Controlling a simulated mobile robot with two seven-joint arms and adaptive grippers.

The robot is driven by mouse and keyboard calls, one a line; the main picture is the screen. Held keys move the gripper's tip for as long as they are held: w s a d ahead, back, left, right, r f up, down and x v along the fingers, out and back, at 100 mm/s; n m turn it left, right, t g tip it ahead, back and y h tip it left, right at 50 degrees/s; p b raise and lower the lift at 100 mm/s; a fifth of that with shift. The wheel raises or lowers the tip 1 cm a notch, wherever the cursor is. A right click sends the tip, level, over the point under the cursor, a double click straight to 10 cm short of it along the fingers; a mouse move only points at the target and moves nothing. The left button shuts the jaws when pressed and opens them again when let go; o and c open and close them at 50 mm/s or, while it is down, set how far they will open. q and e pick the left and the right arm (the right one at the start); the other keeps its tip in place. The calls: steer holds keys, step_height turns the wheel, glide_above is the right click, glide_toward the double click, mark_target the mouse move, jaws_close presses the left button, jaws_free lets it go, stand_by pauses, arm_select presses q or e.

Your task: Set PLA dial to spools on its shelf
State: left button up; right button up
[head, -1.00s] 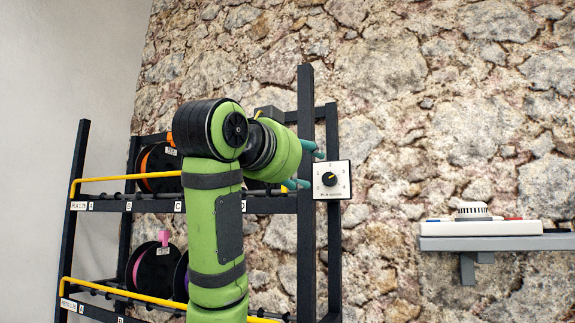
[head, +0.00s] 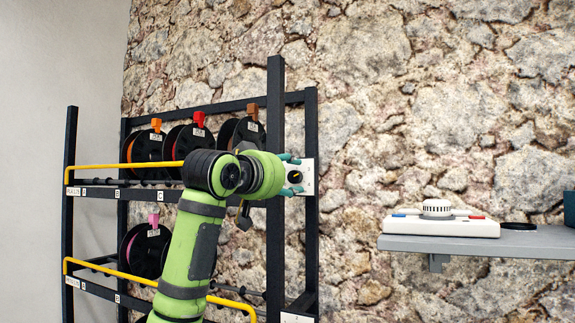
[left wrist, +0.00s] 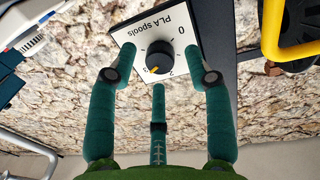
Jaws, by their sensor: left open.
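The PLA dial is a white plate (head: 309,176) on the rack's right post, with a black knob (head: 296,177) and a yellow pointer. In the left wrist view the knob (left wrist: 160,57) shows close, with "PLA spools", a 0 and a 2 readable on the plate. The pointer is near the 2. My left gripper (head: 291,176) is open around the front of the knob, its fingers apart and not visibly touching it. On the upper shelf (head: 128,191) stand an orange spool (head: 143,152), a red one (head: 190,144) and a brown one (head: 243,135); my arm may hide others.
The lower shelf holds a spool with a pink tag (head: 153,219). Yellow rails (head: 118,166) run along the shelf fronts. Another white plate (head: 295,318) sits low on the post. A grey wall shelf (head: 470,243) at right bears a white device (head: 440,225).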

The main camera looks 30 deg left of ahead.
arm_select(q)
steer(key=shift+w+d, duration=0.1)
steer(key=shift+w, duration=0.2)
jaws_close()
steer(key=shift+n, duration=0.5)
jaws_free()
steer(key=shift+s, duration=0.15)
steer(key=s, duration=1.1)
steer(key=shift+s+a, duration=0.2)
steer(key=shift+s, duration=0.2)
arm_select(e)
steer(key=shift+w+d, duration=0.5)
steer(key=shift+w, duration=0.05)
